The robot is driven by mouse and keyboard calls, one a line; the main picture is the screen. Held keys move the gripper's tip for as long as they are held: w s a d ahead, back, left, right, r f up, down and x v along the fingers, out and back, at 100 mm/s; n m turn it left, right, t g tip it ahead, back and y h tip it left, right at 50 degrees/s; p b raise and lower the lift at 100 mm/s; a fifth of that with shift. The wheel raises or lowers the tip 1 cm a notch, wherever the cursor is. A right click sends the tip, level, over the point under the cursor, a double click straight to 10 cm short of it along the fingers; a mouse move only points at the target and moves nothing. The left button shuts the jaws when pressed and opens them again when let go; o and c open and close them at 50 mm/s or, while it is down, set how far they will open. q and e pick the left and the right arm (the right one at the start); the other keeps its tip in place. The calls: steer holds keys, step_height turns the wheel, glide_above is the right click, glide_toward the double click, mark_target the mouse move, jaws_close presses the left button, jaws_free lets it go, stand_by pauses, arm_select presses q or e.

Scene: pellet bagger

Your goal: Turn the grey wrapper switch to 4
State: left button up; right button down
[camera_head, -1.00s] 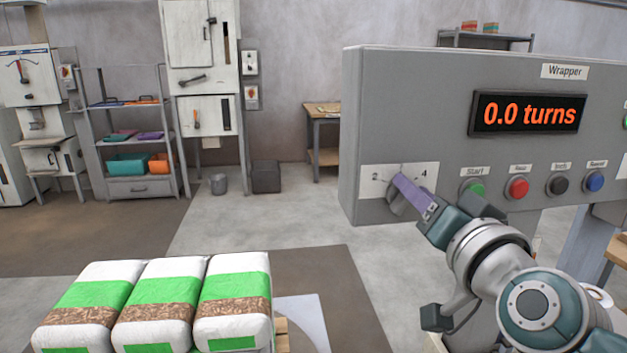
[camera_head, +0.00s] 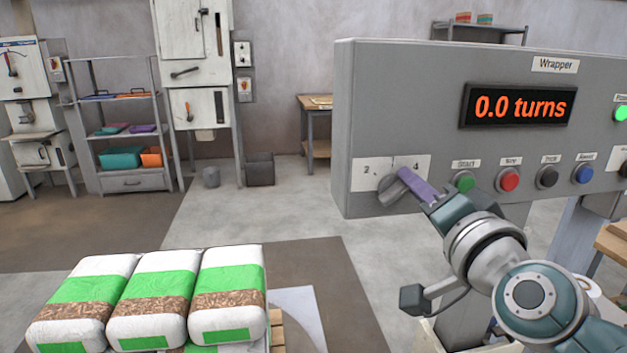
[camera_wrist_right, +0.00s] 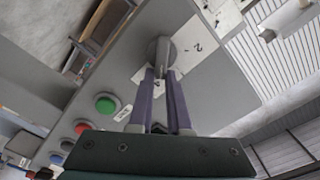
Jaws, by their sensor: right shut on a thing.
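The grey wrapper switch (camera_head: 394,189) is a round knob on a white plate (camera_head: 420,165) at the lower left of the grey panel. The plate carries the marks 2 and 4. My right gripper (camera_head: 410,180) has purple fingers and is shut on the switch, covering part of it. In the right wrist view the two fingertips (camera_wrist_right: 162,75) sit on either side of the switch's grey grip (camera_wrist_right: 164,55). Which mark the switch points to is hard to tell. My left gripper is not in view.
The wrapper panel (camera_head: 400,90) shows "0.0 turns" on its display (camera_head: 518,105). Start, red, black and blue buttons (camera_head: 509,180) run close to the right of my gripper. Filled bags (camera_head: 160,300) lie stacked at the lower left. Open floor lies behind them.

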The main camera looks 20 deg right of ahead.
steer(key=shift+a+f, duration=0.25)
steer(key=shift+f, duration=0.2)
steer(key=c, duration=1.3)
jaws_free()
steer(key=o, duration=0.4)
steer(key=shift+w+a, duration=0.1)
steer(key=shift+a, duration=0.05)
steer(key=shift+o, duration=0.2)
steer(key=shift+r, duration=0.1)
steer(key=shift+s, duration=0.4)
steer(key=v, duration=0.9)
steer(key=shift+s, duration=0.15)
